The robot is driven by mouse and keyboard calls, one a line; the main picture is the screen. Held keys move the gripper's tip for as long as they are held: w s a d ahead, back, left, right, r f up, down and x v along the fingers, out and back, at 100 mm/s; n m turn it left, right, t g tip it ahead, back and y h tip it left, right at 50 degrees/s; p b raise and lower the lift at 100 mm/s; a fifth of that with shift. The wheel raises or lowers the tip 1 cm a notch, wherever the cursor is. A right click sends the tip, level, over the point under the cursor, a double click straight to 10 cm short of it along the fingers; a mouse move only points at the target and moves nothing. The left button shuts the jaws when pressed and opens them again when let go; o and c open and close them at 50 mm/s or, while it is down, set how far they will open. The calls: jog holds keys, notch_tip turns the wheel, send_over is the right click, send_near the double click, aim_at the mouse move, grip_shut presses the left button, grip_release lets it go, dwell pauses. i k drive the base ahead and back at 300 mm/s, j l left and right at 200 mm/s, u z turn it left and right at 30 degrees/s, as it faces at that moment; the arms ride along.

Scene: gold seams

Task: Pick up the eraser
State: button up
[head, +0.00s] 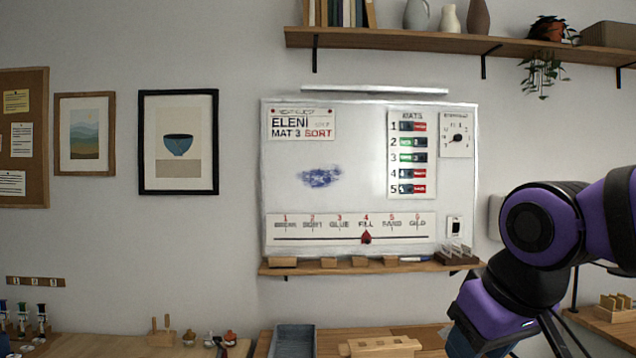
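I cannot tell for sure which thing is the eraser. Several small tan blocks lie in a row on the wooden ledge (345,269) under the whiteboard (375,190). The leftmost block (283,262) is a little wider than the others, and it could be the eraser. A blue-and-white marker (415,259) lies farther right on the ledge. A dark blue smudge (320,177) marks the middle left of the board. My purple and black arm comes in from the right and bends down out of the picture. My gripper's fingers do not show.
A small wooden rack (455,252) stands at the ledge's right end. Below are a wooden table with a grey-blue tray (292,341) and a slotted wooden block (380,346). A shelf (430,40) with vases and plants hangs above. The wall space before the board looks clear.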

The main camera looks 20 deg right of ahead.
aim_at(274, 261)
jog(key=i+j, duration=0.6)
jog(key=i, duration=0.15)
jog(key=i+j+z, duration=0.1)
jog(key=i+j, duration=0.5)
jog(key=i, duration=0.15)
